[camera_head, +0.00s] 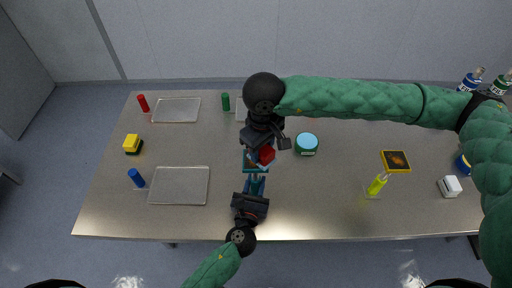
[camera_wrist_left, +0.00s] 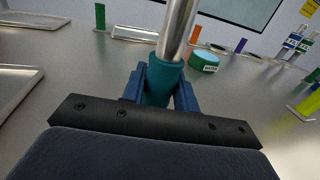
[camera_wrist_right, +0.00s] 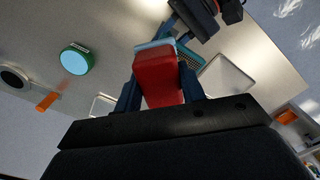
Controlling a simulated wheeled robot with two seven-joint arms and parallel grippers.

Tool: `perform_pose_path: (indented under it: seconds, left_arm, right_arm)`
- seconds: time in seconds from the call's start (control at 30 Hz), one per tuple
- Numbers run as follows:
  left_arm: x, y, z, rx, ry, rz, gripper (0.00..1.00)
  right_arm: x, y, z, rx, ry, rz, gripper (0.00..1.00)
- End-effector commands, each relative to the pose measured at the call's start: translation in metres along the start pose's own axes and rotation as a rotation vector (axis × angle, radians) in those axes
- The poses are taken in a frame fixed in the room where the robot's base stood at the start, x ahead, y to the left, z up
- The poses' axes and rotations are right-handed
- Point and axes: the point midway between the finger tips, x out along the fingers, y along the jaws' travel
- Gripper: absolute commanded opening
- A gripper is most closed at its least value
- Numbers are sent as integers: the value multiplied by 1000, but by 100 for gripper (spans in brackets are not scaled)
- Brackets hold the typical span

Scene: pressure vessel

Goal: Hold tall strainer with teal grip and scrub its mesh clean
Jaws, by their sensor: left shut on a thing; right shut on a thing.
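The tall strainer shows its teal grip (camera_wrist_left: 163,82) and a metal shaft (camera_wrist_left: 178,30) rising from it in the left wrist view. My left gripper (camera_head: 254,185) is shut on the teal grip near the table's front middle. My right gripper (camera_head: 262,158) is shut on a red block with a pale blue layer (camera_wrist_right: 158,78), just beyond the left gripper. In the right wrist view a teal-framed mesh part (camera_wrist_right: 187,58) shows behind the block's upper end. Whether block and mesh touch, I cannot tell.
On the table (camera_head: 330,205), a green round tub with a light blue lid (camera_head: 306,144) stands right of the grippers.

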Motion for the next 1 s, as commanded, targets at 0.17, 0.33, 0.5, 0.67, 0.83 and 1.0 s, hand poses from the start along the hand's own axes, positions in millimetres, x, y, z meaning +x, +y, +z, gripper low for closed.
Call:
perform_pose_path:
  seconds: [0.17, 0.33, 0.5, 0.67, 0.83, 1.0]
  left_arm:
    - [0, 0, 0, 0, -1, 0, 3]
    - [0, 0, 0, 0, 0, 0, 3]
    - [0, 0, 1, 0, 0, 0, 3]
    - [0, 0, 0, 0, 0, 0, 3]
    - [0, 0, 0, 0, 0, 0, 3]
    - [0, 0, 0, 0, 0, 0, 3]
  right_arm:
    - [0, -14, -13, -6, 1, -1, 22]
    - [-1, -25, -24, -4, 1, -1, 21]
    - [-21, -27, -27, -5, 6, 1, 21]
    - [-35, -27, -26, -4, 3, 1, 21]
    - [-50, -27, -26, -4, 3, 1, 21]
    - [-66, -27, -26, -4, 3, 0, 21]
